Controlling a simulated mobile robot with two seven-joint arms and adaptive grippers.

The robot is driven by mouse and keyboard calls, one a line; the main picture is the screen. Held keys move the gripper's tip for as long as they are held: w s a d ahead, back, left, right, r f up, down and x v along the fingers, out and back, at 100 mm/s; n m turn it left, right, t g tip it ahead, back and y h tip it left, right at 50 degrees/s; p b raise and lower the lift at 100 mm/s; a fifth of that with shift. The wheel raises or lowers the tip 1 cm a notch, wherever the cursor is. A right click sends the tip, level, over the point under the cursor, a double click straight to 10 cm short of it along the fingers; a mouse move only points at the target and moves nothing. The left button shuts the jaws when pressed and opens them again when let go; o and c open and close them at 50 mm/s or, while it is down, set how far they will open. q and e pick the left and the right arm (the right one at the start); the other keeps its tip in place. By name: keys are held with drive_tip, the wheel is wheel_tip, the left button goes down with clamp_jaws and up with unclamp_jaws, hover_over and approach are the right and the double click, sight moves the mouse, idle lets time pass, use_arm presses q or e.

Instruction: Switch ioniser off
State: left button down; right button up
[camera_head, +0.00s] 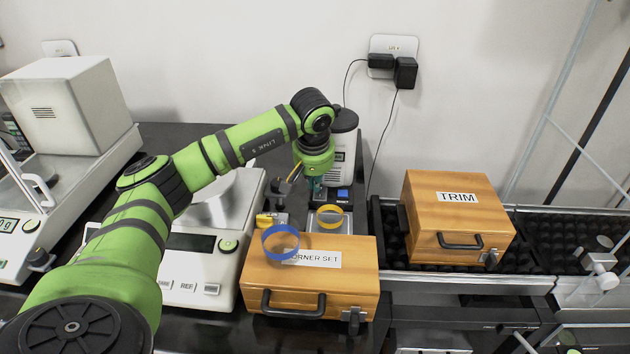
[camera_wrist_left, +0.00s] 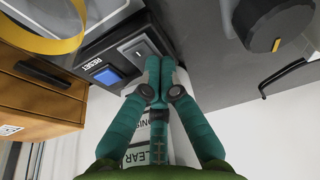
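The ioniser (camera_head: 342,168) is a white unit with a dark top, standing behind my left gripper in the head view. In the left wrist view, its dark front panel carries a grey rocker switch (camera_wrist_left: 138,52) marked with a line, beside a blue button (camera_wrist_left: 107,76) labelled RESET. My left gripper (camera_head: 314,190) points down in front of the unit. In the left wrist view its teal fingers (camera_wrist_left: 160,78) are together with nothing visible between them, with the tips close beside the rocker. I cannot tell whether they touch it. The fingers partly cover a printed label. My right gripper is out of view.
A wooden CORNER SET box (camera_head: 310,281) stands in front, with a blue ring (camera_head: 281,256) above its label. A yellow ring (camera_head: 330,226) sits behind it. A TRIM box (camera_head: 455,217) is at right. A balance (camera_head: 207,262) is left of the gripper. Cables hang from the wall socket (camera_head: 393,44).

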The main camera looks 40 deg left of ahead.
use_arm(q)
drive_tip(key=p+v, duration=0.4)
drive_tip(key=v, duration=0.1)
drive_tip(key=shift+w+a+r, duration=0.15)
drive_tip(key=shift+w, duration=0.25)
drive_tip(key=shift+s+r+b, duration=0.25)
drive_tip(key=shift+r+b, duration=0.15)
drive_tip(key=shift+r, duration=0.05)
drive_tip(key=v, duration=0.8)
drive_tip(key=shift+s+d+b, duration=0.25)
drive_tip(key=shift+b, duration=0.05)
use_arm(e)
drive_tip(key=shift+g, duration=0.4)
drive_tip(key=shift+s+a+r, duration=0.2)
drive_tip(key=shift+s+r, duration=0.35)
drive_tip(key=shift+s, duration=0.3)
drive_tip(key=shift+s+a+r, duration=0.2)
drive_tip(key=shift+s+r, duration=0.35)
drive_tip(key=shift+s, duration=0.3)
